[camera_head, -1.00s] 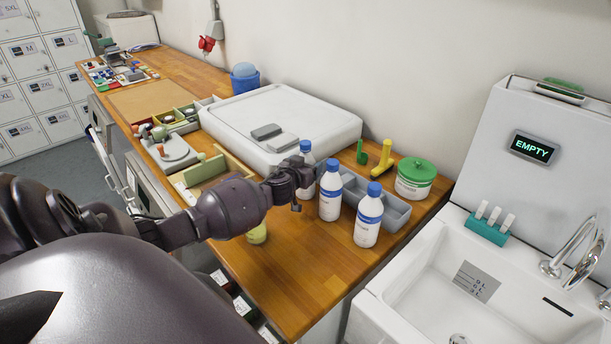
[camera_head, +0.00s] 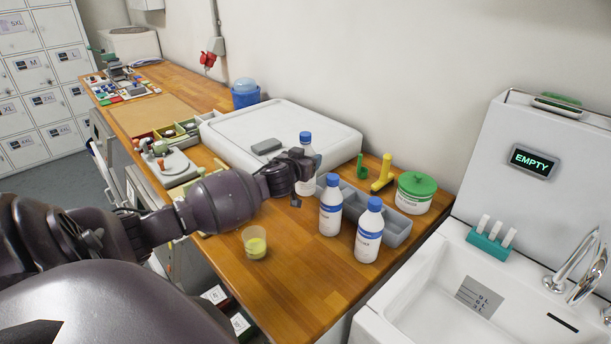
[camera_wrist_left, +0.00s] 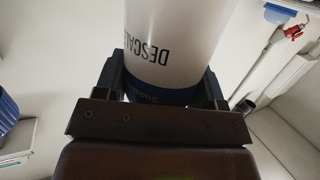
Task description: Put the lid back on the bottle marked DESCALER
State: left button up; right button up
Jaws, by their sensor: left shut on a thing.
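A white bottle (camera_head: 306,168) with a blue cap on top is held upright by my left gripper (camera_head: 299,180) over the worktop. In the left wrist view the held bottle (camera_wrist_left: 168,45) fills the space between the fingers; its text, upside down there, reads DESCALE before the edge cuts it off, and a blue band lies by the fingers. My left gripper is shut on this bottle. Two similar bottles, one in the middle (camera_head: 331,208) and one to the right (camera_head: 368,236), stand with blue caps on; their names are too small to read. No separate loose lid is clear. My right gripper is not visible.
A grey tray (camera_head: 397,230) sits behind the bottles. A green-lidded tub (camera_head: 415,192), a yellow object (camera_head: 383,174) and a white flat case (camera_head: 285,131) stand near the wall. A cup of yellow liquid (camera_head: 255,245) is at the front. The sink (camera_head: 455,280) is right.

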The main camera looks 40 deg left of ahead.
aim_at(305, 134)
pick_arm(q)
notch_tip(305, 134, up, 13)
jog(key=shift+f, duration=0.1)
dwell(0.4)
jog(key=o, duration=0.5)
jog(key=c, duration=0.6)
